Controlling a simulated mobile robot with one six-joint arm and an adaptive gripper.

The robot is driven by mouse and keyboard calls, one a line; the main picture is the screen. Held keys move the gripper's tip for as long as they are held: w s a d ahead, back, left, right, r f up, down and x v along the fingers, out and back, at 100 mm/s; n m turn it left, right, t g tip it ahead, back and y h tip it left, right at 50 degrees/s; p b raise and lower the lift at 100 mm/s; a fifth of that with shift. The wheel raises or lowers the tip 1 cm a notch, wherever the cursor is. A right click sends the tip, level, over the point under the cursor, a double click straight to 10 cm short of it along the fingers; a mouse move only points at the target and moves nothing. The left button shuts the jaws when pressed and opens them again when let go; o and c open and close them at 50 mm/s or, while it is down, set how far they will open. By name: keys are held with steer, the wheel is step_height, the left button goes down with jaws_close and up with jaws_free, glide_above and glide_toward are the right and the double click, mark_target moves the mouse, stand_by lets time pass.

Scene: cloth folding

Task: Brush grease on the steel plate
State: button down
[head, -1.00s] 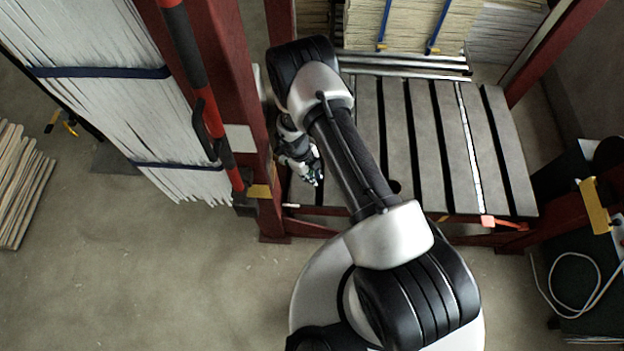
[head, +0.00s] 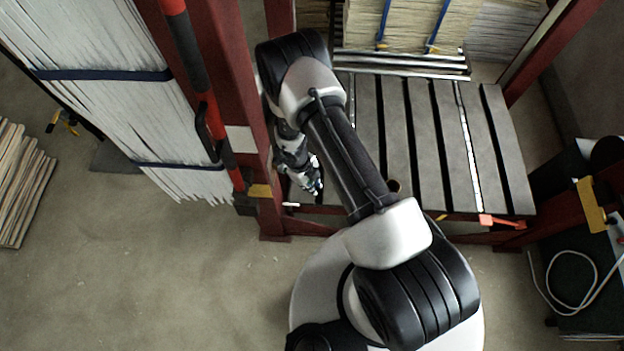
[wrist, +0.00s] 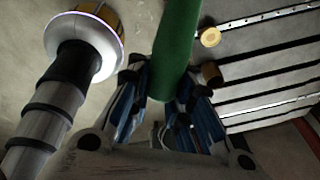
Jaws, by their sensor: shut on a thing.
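The steel plate (head: 430,150) is a grey slatted top on a red frame in the head view; its slats also show at the right of the wrist view (wrist: 270,72). My gripper (head: 315,188) is at the plate's left front edge, partly hidden by my arm. In the wrist view my gripper (wrist: 165,90) is shut on a green handle (wrist: 177,45), which I take to be the brush. The handle runs out of the top of the picture, so its bristles are hidden. I cannot tell whether it touches the plate.
A small brown cup (head: 394,187) stands by the plate's front edge, beside my arm. Red posts (head: 240,110) rise close to my gripper's left. Metal bars (head: 400,65) and strapped stacks (head: 400,22) lie behind. An orange piece (head: 498,221) is at the right front.

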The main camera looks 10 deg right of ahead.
steer(key=shift+p+v, duration=0.85)
steer(key=shift+p, duration=0.75)
steer(key=shift+w+d+r, duration=0.75)
steer(key=shift+w+r, duration=0.05)
steer(key=shift+w, duration=1.2)
steer(key=shift+s+a, duration=0.2)
steer(key=shift+s, duration=0.45)
steer(key=shift+s+a, duration=0.25)
steer(key=shift+s, duration=0.4)
steer(key=shift+s+a, duration=0.2)
steer(key=shift+s, duration=0.45)
steer(key=s, duration=0.2)
steer(key=s+a+b, duration=0.1)
steer(key=shift+s+a, duration=0.1)
steer(key=shift+s, duration=0.3)
steer(key=shift+b, duration=0.35)
